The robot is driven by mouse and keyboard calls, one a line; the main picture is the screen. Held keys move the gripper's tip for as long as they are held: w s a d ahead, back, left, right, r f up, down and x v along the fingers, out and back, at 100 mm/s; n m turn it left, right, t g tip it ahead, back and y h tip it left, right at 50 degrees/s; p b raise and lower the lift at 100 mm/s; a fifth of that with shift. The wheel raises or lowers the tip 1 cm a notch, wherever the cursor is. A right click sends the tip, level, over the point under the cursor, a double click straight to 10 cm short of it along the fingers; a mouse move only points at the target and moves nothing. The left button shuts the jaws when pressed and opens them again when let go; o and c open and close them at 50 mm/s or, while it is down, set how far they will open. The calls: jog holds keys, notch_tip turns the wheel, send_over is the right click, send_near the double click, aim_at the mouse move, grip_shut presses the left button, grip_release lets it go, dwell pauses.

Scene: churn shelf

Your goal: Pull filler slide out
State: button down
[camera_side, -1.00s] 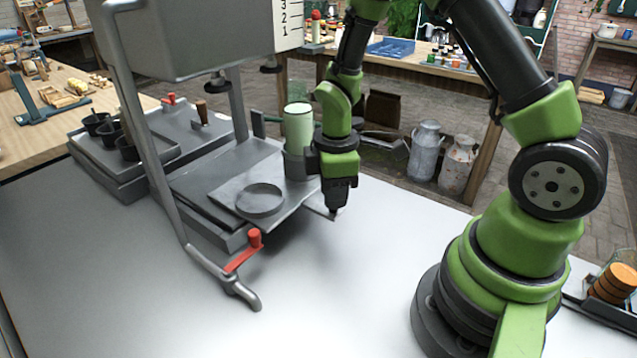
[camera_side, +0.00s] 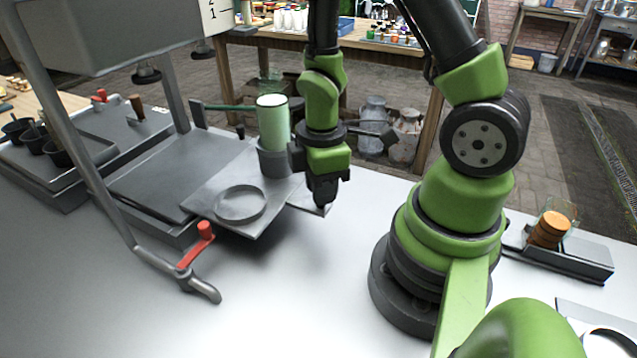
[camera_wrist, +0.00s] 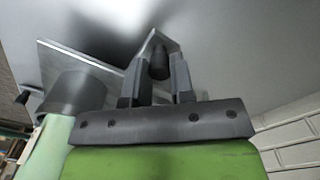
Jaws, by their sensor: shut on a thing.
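The filler slide (camera_side: 215,212) is a flat grey plate sticking out toward the right from the grey machine base. It carries a shallow ring (camera_side: 241,204) and a grey cup (camera_side: 274,161) holding a pale green cylinder (camera_side: 272,122). In the side view my gripper (camera_side: 323,201) points down at the slide's right-hand tab (camera_side: 308,199). In the wrist view a dark upright knob (camera_wrist: 160,62) stands between the two fingers, and my gripper (camera_wrist: 158,82) is shut on it. My fingers hide part of the tab.
A red-handled crank (camera_side: 205,231) stands in front of the slide. A machine housing (camera_side: 100,35) hangs above the base. Dark pots (camera_side: 58,152) stand at the left. A tray (camera_side: 565,258) with orange discs lies right of my base. The white table right of the slide is clear.

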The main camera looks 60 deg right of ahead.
jog(key=c, duration=1)
grip_release()
notch_tip(320, 180, up, 10)
jog(key=s+a+r+m+t, duration=0.1)
jog(key=a+r+m+t, duration=0.1)
jog(key=r+m, duration=0.2)
jog(key=s+a+r+m+t+y, duration=0.1)
jog(key=s+a+r+m+t, duration=0.1)
jog(key=r+m, duration=0.2)
jog(key=s+a+r+m+t+y, duration=0.1)
jog(key=s+r+m+t, duration=0.1)
jog(key=r+m+t, duration=0.1)
jog(key=shift+a+r+m, duration=0.2)
jog(key=shift+r+m, duration=0.25)
jog(key=shift+m, duration=0.1)
jog(key=shift+a+r+m, duration=0.2)
jog(key=shift+r+m, duration=0.25)
jog(key=shift+m, duration=0.1)
